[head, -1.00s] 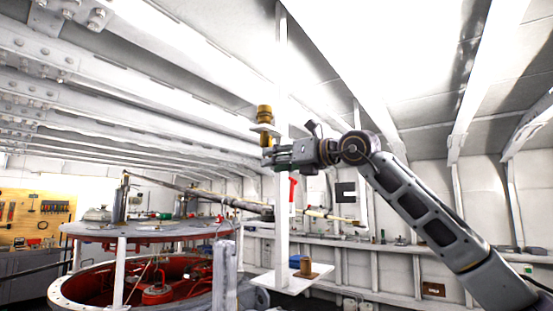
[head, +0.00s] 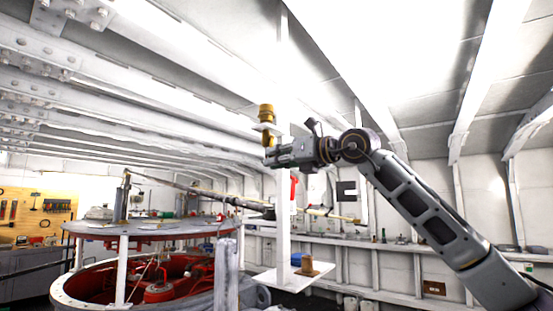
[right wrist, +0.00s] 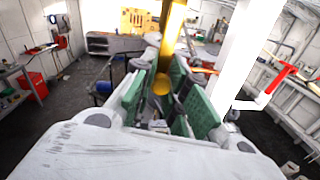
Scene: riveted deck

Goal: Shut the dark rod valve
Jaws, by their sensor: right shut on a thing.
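A brass-coloured valve (head: 266,116) stands on a small plate high on a white post (head: 284,215). Its lower part reaches down to my right gripper (head: 271,157), which comes in from the right. In the right wrist view the valve's golden stem (right wrist: 174,30) comes down between the green finger pads of my right gripper (right wrist: 163,92), with a round golden end between them. The gripper is shut on this valve's lower part. I cannot make out a dark rod; the fingers hide part of the grip. My left gripper is not in view.
A red handle (head: 293,188) sits on the post below my gripper; it also shows in the right wrist view (right wrist: 280,78). A brown cylinder (head: 308,267) stands on the post's lower shelf (head: 270,282). A round red-and-white machine (head: 92,290) is at left.

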